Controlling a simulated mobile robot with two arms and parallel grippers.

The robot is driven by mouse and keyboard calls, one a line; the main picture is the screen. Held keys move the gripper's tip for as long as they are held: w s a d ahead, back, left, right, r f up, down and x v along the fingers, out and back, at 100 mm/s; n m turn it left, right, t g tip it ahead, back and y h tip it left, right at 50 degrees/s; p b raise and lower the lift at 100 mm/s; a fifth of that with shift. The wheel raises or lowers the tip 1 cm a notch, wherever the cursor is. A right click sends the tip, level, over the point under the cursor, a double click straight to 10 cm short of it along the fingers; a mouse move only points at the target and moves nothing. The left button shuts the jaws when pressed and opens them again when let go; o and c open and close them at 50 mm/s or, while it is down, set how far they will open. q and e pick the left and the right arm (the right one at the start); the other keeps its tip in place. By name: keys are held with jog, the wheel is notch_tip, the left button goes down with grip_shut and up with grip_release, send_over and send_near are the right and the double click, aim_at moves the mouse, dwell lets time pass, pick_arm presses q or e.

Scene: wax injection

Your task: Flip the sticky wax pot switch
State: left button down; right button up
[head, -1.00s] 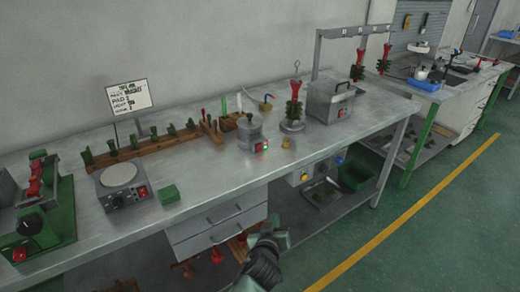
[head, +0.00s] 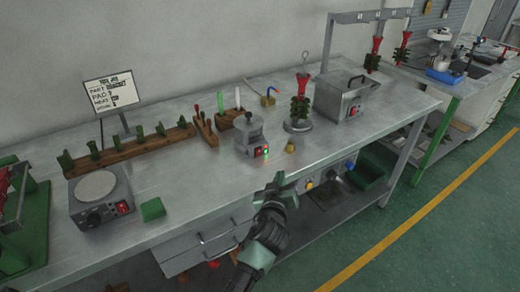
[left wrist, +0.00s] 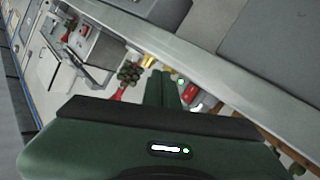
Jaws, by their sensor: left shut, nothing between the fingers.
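The sticky wax pot (head: 249,138) is a small grey lidded pot on the metal bench. Its switch (head: 264,152) is on the front right of its base, with a red part and a lit green spot. My left gripper (head: 278,182) is shut and empty at the bench's front edge, just in front of and below the switch, with a small gap in the picture. In the left wrist view the fingers (left wrist: 163,88) point toward a red part beside a grey body, probably the pot, partly hidden by the fingers. My right gripper is out of view.
A small brass piece (head: 290,147) sits right of the pot. A red-and-green wax tree (head: 301,105) on a stand and a grey box (head: 345,97) are further right. A hot plate (head: 98,195) and green block (head: 152,209) are left. Bare bench lies between.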

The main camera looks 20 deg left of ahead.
aim_at(264, 168)
pick_arm(q)
jog(key=w+a, duration=0.1)
jog(key=a, duration=0.1)
jog(key=w+a+p, duration=0.1)
jog(key=w+a+r+p, duration=0.1)
jog(key=w+a, duration=0.1)
jog(key=shift+w+a, duration=0.1)
jog(key=shift+a, duration=0.25)
jog(key=shift+w+a, duration=0.5)
jog(key=shift+a, duration=0.1)
dwell(1.5)
jog(key=shift+w+a, duration=0.25)
jog(key=shift+a, duration=0.1)
jog(key=shift+w+a+r, duration=0.15)
jog(key=shift+w+a, duration=0.05)
dwell(0.8)
jog(key=shift+s+d, duration=0.5)
jog(key=shift+d, duration=0.1)
